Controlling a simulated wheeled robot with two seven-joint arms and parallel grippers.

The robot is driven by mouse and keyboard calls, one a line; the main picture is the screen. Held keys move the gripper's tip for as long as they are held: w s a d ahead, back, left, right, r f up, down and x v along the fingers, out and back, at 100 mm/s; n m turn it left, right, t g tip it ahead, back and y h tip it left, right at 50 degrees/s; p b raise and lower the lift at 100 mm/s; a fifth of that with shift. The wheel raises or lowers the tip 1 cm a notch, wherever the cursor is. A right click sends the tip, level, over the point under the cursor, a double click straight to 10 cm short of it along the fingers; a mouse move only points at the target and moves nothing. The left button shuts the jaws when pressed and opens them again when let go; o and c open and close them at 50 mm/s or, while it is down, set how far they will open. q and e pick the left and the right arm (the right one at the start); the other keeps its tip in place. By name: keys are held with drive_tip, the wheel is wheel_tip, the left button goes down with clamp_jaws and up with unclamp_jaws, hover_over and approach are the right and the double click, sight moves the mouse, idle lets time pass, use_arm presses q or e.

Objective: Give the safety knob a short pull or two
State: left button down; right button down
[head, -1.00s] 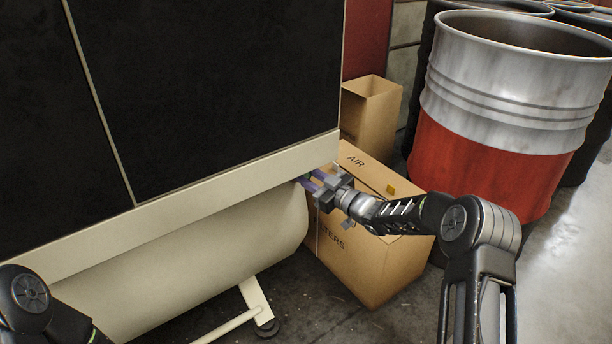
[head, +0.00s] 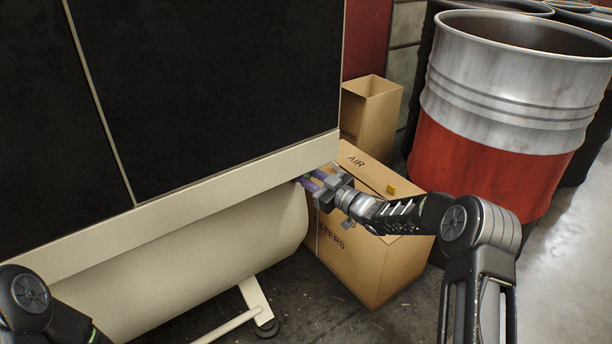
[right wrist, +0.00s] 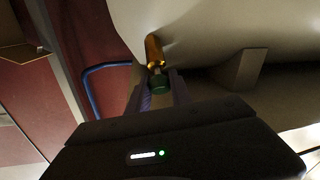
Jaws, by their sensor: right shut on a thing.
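In the head view the right gripper (head: 308,181) reaches the right end of the beige tank (head: 200,252), under the cabinet edge, and the knob is mostly hidden there. My left gripper is out of the frames; only part of its arm shows at the lower left.
A cardboard box (head: 350,262) stands just behind and below the right gripper. A smaller open box (head: 370,112) is behind it. A red and silver drum (head: 495,165) stands at the right. The dark cabinet (head: 220,85) sits above the tank. A blue tube (right wrist: 92,88) shows near the valve.

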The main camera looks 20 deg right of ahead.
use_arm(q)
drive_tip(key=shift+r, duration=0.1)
use_arm(e)
drive_tip(key=shift+r, duration=0.1)
drive_tip(key=shift+s+d+r+p, duration=0.15)
drive_tip(key=shift+s+r+p, duration=0.15)
drive_tip(key=shift+s+d+r, duration=0.1)
drive_tip(key=shift+s+r, duration=0.05)
drive_tip(key=shift+s, duration=0.2)
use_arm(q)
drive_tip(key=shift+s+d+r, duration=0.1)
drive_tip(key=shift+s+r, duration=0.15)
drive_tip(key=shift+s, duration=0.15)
use_arm(e)
drive_tip(key=c, duration=1.1)
unclamp_jaws()
drive_tip(key=shift+c, duration=0.2)
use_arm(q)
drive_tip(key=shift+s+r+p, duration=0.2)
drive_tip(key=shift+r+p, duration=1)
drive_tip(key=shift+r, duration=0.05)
use_arm(e)
drive_tip(key=v, duration=0.8)
